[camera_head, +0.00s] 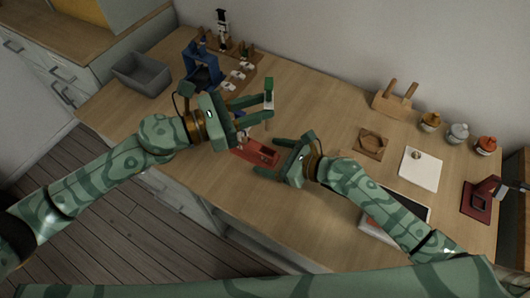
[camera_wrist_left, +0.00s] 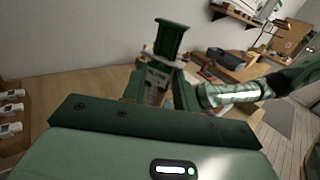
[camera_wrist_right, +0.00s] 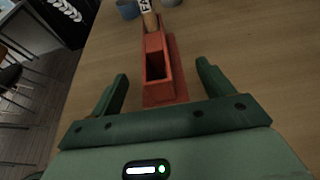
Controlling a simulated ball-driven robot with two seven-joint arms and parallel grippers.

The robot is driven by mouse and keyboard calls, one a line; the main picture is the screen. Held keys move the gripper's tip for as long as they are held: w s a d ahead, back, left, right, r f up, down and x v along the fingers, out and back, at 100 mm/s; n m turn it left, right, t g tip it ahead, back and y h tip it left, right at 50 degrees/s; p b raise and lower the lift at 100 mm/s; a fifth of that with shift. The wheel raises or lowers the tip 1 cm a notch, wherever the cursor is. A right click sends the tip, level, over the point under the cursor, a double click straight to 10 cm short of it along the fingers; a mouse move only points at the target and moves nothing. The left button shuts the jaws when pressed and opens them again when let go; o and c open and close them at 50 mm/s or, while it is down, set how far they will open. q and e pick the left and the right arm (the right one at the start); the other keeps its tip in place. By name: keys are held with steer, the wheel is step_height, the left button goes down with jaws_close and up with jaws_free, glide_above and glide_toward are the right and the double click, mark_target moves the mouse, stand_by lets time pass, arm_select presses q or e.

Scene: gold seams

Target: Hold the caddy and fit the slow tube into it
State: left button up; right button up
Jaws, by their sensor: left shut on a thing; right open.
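The red caddy (camera_head: 257,152) lies on the table; the right wrist view shows an empty slot in its near end (camera_wrist_right: 157,66). A light tube with partly visible dark lettering (camera_wrist_right: 146,10) stands at its far end. My right gripper (camera_head: 270,157) is open, its fingers on either side of the caddy's near end with gaps on both sides. My left gripper (camera_head: 264,107) is shut on a green-topped tube (camera_head: 269,86), above and apart from the caddy. In the left wrist view this tube (camera_wrist_left: 170,40) stands up between the fingers; its lower part is partly hidden.
A grey bin (camera_head: 142,74), a blue stand (camera_head: 202,68) and a wooden rack (camera_head: 240,58) are at the back left. A wooden holder (camera_head: 393,101), small jars (camera_head: 458,132), a wooden tray (camera_head: 371,144) and a white pad (camera_head: 420,168) are to the right. Table between is clear.

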steer(key=shift+x, duration=1.65)
